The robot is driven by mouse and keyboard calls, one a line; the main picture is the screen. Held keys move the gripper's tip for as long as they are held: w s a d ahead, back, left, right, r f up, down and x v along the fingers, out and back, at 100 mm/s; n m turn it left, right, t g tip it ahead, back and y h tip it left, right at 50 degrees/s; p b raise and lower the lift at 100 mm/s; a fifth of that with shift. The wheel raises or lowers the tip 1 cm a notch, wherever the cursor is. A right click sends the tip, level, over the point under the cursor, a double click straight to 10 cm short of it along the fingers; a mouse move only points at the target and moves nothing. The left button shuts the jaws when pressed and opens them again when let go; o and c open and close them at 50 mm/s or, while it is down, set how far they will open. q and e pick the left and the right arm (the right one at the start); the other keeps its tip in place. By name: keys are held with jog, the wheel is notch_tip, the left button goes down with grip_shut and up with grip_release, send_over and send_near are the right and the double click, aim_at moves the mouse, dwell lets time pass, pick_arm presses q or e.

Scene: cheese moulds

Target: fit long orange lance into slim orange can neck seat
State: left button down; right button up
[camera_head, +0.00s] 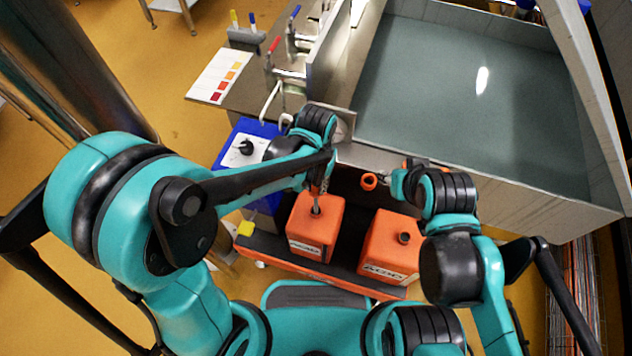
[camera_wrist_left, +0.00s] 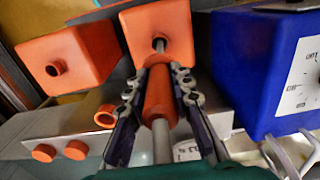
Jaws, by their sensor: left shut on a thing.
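My left gripper (camera_head: 320,184) is shut on the long orange lance, around its orange sleeve (camera_wrist_left: 158,92). The lance has a grey rod (camera_wrist_left: 161,140) on both sides of the sleeve. Its lower end meets the top of the left, slimmer-looking orange can (camera_head: 315,232), at the neck; this can also shows in the left wrist view (camera_wrist_left: 150,25). I cannot tell how deep the rod goes in, and the neck is partly hidden. My right gripper (camera_head: 400,182) is at the right, apart from the lance, and its fingers are not clear.
A second orange can (camera_head: 388,248) with an open neck stands to the right, also in the left wrist view (camera_wrist_left: 72,58). An orange ring (camera_head: 369,181) is near my right gripper. A blue box (camera_head: 232,145) with a dial is at the left, and a large vat (camera_head: 470,90) behind.

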aim_at(316, 205)
pick_arm(q)
notch_tip(316, 205, down, 8)
jog(key=b, duration=0.7)
jog(key=shift+f, duration=0.15)
dwell(2.0)
jog(key=shift+f+b, duration=0.6)
jog(key=shift+f, duration=2.25)
jog(key=c, duration=1.3)
grip_release()
jog(key=shift+o, duration=0.2)
notch_tip(316, 205, up, 12)
